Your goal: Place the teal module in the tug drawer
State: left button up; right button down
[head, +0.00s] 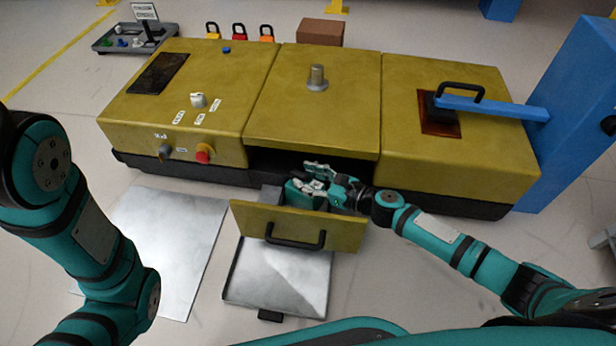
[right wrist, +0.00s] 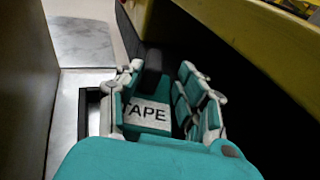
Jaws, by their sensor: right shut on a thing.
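The teal module (right wrist: 150,112), a teal block with a black top part and a white label reading TAPE, sits between the fingers of my right gripper (right wrist: 168,95) in the right wrist view. In the head view my right gripper (head: 318,178) is shut on it, just behind the front panel of the pulled-out drawer (head: 255,223). The module shows there as a small teal patch (head: 297,191), partly covered by the fingers. The panel hides the drawer floor, so I cannot tell if the module touches it. My left arm shows at the left; its gripper is out of frame.
The yellow tug body (head: 315,115) stands over the dark drawer opening. A metal tray (head: 278,283) lies before the drawer and a metal sheet (head: 165,245) to its left. A blue post (head: 570,120) with an arm stands at the right.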

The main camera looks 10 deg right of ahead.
jog(key=c, duration=0.8)
grip_release()
jog(key=shift+c, duration=0.2)
jog(key=shift+r, duration=0.15)
jog(key=p+v, duration=0.5)
jog(key=v, duration=0.7)
